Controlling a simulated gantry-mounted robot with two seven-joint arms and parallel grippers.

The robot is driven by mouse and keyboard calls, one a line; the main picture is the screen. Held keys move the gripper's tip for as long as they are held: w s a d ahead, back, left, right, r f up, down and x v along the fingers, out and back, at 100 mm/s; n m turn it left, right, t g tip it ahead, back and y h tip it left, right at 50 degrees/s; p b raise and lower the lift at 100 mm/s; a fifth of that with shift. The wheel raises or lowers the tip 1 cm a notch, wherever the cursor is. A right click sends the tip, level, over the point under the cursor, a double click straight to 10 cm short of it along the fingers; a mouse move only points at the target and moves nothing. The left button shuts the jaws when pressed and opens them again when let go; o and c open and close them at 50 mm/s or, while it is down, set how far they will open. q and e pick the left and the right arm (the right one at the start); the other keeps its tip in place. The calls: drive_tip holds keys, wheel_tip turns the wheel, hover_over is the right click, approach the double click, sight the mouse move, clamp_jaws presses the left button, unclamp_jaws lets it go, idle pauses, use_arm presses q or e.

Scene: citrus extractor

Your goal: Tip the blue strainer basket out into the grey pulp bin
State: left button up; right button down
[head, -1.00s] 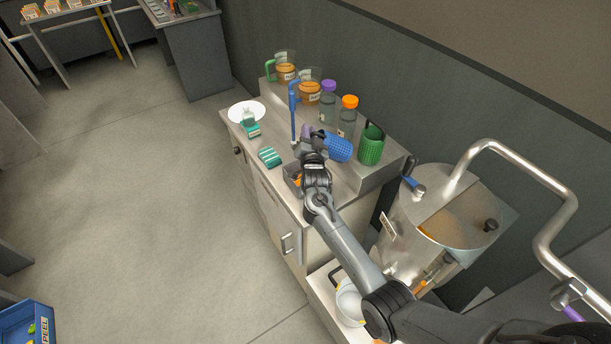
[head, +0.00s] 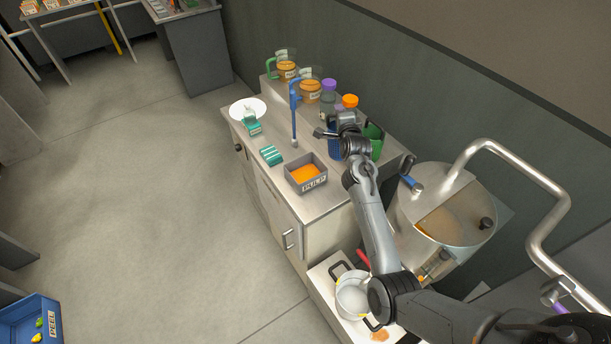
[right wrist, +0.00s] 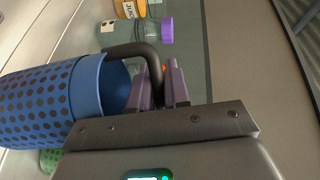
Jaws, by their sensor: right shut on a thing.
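My right gripper (head: 346,122) is over the back right of the counter. It is shut on the dark handle (right wrist: 140,50) of the blue strainer basket (right wrist: 35,105). In the head view the basket (head: 333,145) is mostly hidden behind the gripper. The basket is roughly upright, rim up; its inside is mostly out of sight. The grey pulp bin (head: 307,187) stands near the counter's front edge, left of the gripper, with orange pulp (head: 305,173) in it. My left gripper is not in view.
A green strainer basket (head: 375,139) stands just right of the gripper. Behind are an orange-capped bottle (head: 349,101), a purple-capped bottle (head: 328,90) and jars (head: 309,92). A metal extractor drum (head: 440,215) stands at right.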

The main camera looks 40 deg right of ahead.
idle(0.3)
wheel_tip(320, 180, up, 6)
drive_tip(key=p, duration=0.6)
drive_tip(key=s+a+f+n+t+y, duration=0.1)
drive_tip(key=s+a+f+n+y, duration=0.2)
drive_tip(key=a, duration=0.8)
drive_tip(key=s+a+f+n+t+y, duration=0.1)
drive_tip(key=s+a+f+y, duration=0.15)
drive_tip(key=s+a, duration=0.6)
drive_tip(key=s+a+f+n+y, duration=0.2)
drive_tip(key=a+f+y, duration=0.15)
drive_tip(key=a, duration=1.05)
drive_tip(key=s+r+p, duration=0.4)
drive_tip(key=r+p, duration=0.5)
drive_tip(key=p, duration=0.1)
drive_tip(key=s+r+p, duration=0.4)
drive_tip(key=r+p, duration=0.5)
drive_tip(key=p, duration=0.2)
drive_tip(key=shift+s+a+r+h, duration=0.2)
drive_tip(key=shift+s+a+h, duration=0.1)
drive_tip(key=shift+s, duration=0.05)
